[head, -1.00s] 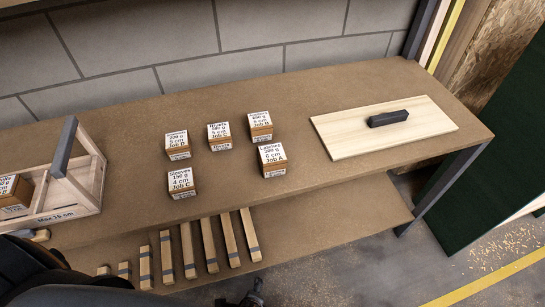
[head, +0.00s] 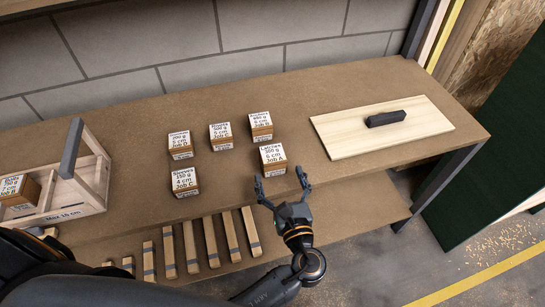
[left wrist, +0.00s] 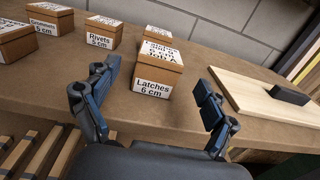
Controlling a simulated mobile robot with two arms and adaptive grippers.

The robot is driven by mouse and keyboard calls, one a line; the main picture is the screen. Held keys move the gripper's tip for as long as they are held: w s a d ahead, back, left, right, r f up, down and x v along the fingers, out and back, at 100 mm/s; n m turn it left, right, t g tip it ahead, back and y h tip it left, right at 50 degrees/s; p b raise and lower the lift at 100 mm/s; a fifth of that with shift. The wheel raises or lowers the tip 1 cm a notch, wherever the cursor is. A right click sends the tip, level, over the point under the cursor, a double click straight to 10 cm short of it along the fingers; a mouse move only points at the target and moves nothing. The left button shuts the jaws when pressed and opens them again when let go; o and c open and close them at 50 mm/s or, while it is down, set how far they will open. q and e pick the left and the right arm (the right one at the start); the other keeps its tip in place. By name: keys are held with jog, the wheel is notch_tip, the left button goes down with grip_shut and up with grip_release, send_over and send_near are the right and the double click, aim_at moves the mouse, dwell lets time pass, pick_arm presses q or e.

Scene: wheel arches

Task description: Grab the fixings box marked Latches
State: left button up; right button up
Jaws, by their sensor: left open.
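The Latches box (head: 273,160) is a small brown carton with a white printed top, at the front right of the group of boxes on the bench. In the left wrist view the Latches box (left wrist: 157,78) shows its front label "Latches 6 cm". My left gripper (head: 281,182) is open and empty, at the bench's front edge just in front of the box. In the left wrist view its two fingers (left wrist: 160,95) stand apart, with the box beyond and between them, not clasped. My right gripper is not in view.
Other boxes stand nearby: Sleeves (head: 184,182) to the left, Rivets (head: 220,136) behind, and another (head: 260,126) directly behind Latches. A wooden board with a dark handle (head: 340,140) lies right. A wooden carrier (head: 92,190) stands left. Wooden strips (head: 190,247) lie on the lower shelf.

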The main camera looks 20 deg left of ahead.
aim_at(270, 145)
pick_arm(q)
jog(key=p+x, duration=0.1)
jog(key=x, duration=0.6)
jog(key=shift+w+a, duration=0.1)
jog(key=shift+w, duration=0.1)
jog(key=c, duration=1.5)
jog(key=shift+r, duration=0.15)
